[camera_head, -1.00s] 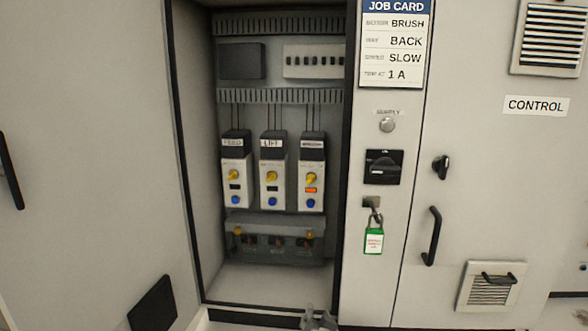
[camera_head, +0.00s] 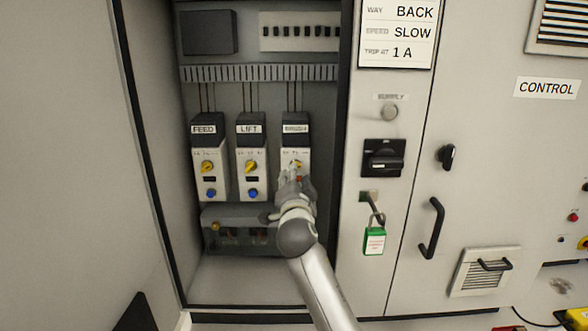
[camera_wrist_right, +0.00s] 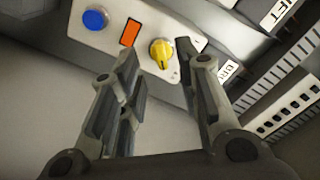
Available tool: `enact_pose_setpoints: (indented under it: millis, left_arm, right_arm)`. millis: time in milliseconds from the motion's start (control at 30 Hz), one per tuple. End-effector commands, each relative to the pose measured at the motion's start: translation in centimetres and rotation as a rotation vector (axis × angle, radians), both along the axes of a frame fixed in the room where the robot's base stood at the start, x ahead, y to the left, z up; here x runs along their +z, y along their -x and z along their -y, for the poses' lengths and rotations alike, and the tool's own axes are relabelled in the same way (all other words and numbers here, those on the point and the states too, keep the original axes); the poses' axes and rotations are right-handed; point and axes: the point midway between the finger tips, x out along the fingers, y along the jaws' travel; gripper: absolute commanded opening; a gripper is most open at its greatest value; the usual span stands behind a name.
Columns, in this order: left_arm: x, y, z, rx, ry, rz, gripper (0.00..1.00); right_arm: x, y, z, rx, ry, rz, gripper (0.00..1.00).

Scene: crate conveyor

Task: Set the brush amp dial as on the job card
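The brush unit (camera_head: 296,133) is the rightmost of three motor units in the open cabinet; its label is blurred. Its yellow amp dial (camera_head: 296,165) shows just above my right gripper (camera_head: 295,178), which hides the unit's lower part. In the right wrist view, the yellow dial (camera_wrist_right: 162,52) appears between the open fingers of my right gripper (camera_wrist_right: 160,70), beyond their tips and seemingly untouched. The dial's scale is too small to read. The job card (camera_head: 397,35) shows BACK, SLOW and trip at 1 A. My left gripper is out of view.
The feed unit (camera_head: 209,165) and lift unit (camera_head: 251,165) stand left of the brush unit, with similar dials. An orange window (camera_wrist_right: 130,32) and blue button (camera_wrist_right: 95,19) lie beside the dial. A green padlock (camera_head: 374,241) hangs below the black supply switch (camera_head: 384,157).

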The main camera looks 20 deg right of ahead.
Motion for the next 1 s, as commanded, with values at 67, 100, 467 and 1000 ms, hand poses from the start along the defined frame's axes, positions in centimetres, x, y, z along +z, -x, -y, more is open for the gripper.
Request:
enact_pose_setpoints:
  millis: [67,100,467,1000]
  left_arm:
    - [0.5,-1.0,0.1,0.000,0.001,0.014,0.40]
    - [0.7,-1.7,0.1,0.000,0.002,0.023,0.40]
    - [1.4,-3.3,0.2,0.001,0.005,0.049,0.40]
    - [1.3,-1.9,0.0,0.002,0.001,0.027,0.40]
  right_arm:
    - [0.2,-1.1,0.3,0.000,0.002,-0.001,0.31]
    - [0.2,-1.6,0.5,0.000,0.002,-0.001,0.31]
    - [0.1,-4.1,1.1,0.001,0.001,0.000,0.31]
    - [0.0,-4.3,1.2,0.001,0.000,-0.001,0.06]
